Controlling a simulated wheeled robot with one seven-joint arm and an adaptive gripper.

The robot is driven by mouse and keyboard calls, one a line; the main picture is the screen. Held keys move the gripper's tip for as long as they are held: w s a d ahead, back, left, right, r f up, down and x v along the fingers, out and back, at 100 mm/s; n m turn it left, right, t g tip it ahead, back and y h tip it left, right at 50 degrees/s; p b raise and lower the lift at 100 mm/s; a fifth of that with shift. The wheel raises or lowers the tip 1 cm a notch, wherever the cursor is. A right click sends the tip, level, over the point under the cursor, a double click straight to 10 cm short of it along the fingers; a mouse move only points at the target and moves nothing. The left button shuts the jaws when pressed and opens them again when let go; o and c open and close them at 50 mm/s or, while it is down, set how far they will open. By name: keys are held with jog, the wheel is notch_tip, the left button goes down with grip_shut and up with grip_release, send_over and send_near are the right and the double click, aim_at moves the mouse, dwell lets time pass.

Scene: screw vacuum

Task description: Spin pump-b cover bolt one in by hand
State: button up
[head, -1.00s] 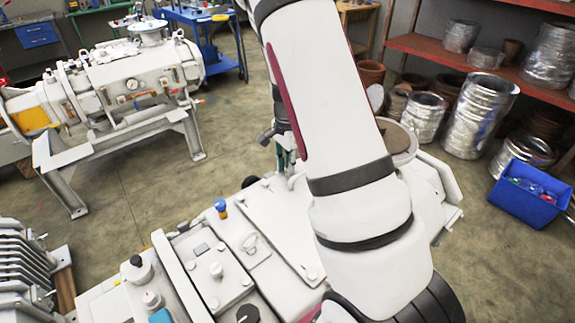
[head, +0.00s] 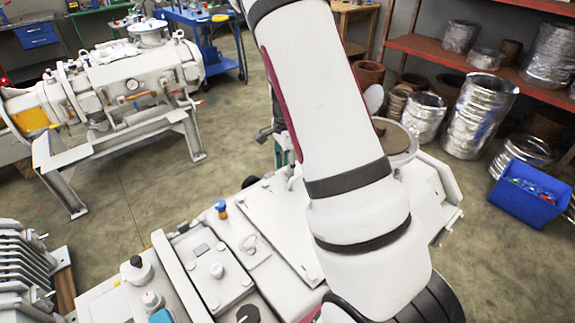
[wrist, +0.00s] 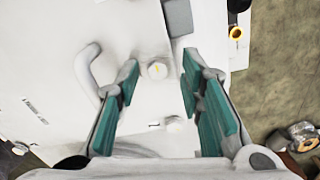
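The white pump cover (wrist: 140,35) fills much of the wrist view, with a curved handle (wrist: 84,70) on its left. Another pale bolt head (wrist: 174,123) shows nearer my palm. I cannot tell which of them is bolt one. My gripper (wrist: 160,66) is open, with a teal-padded finger on each side of the marked bolt and gaps visible between. In the head view the white pump (head: 285,235) lies below my arm, which hides most of the gripper.
A second pump on a stand (head: 130,85) is at the back left. A red shelf (head: 450,52) with metal cans is at the right, and a blue bin (head: 528,195) sits on the floor. A knob (head: 220,208) stands up from the pump top. Floor between the pumps is clear.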

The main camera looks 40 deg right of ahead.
notch_tip(320, 180, up, 12)
dwell(0.7)
dwell(0.4)
jog(key=s+a+r+n+t+y, duration=0.1)
jog(key=s+a+r+n+t, duration=0.1)
jog(key=s+a+r+n, duration=0.85)
jog(key=s+a+r+n+t+h, duration=0.1)
jog(key=s+a+r+n+t, duration=0.1)
jog(key=s+a+n, duration=0.7)
jog(key=s+r+n, duration=0.1)
jog(key=s, duration=0.2)
jog(key=shift+s+r+t, duration=0.15)
jog(key=shift+r+t, duration=0.05)
jog(key=shift+t, duration=0.2)
